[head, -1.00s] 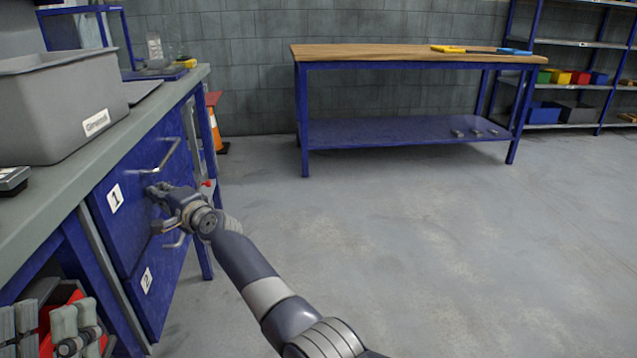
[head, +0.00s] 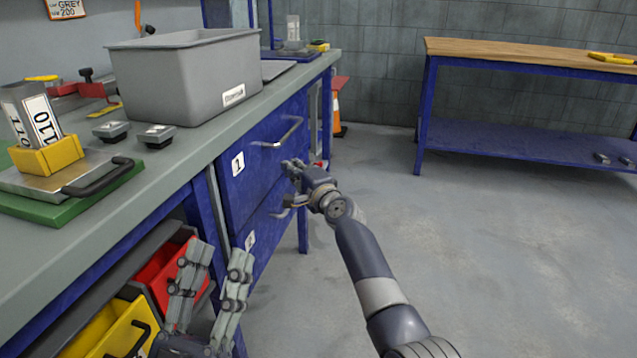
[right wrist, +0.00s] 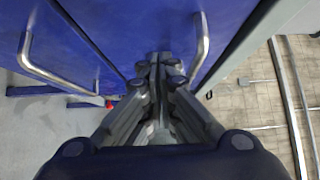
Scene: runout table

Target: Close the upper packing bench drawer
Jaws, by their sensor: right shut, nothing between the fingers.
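The upper drawer (head: 257,165), labelled 1, has a blue front with a metal bar handle (head: 291,131). Its front looks about flush with the bench frame; a small gap cannot be ruled out. My right gripper (head: 292,167) is shut and empty, its tips at the upper drawer's front just below the handle. In the right wrist view the shut fingertips (right wrist: 160,60) meet the blue front beside the upper handle (right wrist: 203,48). The lower drawer (head: 262,232), labelled 2, sits beneath, partly hidden by my arm. My left gripper (head: 217,255) is open and empty, low before the bench.
The packing bench top (head: 190,165) carries a grey bin (head: 180,80) and a green board (head: 90,195). Red (head: 165,275) and yellow (head: 105,330) bins sit under it at left. Another table (head: 520,55) stands at the back right. The floor to the right is clear.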

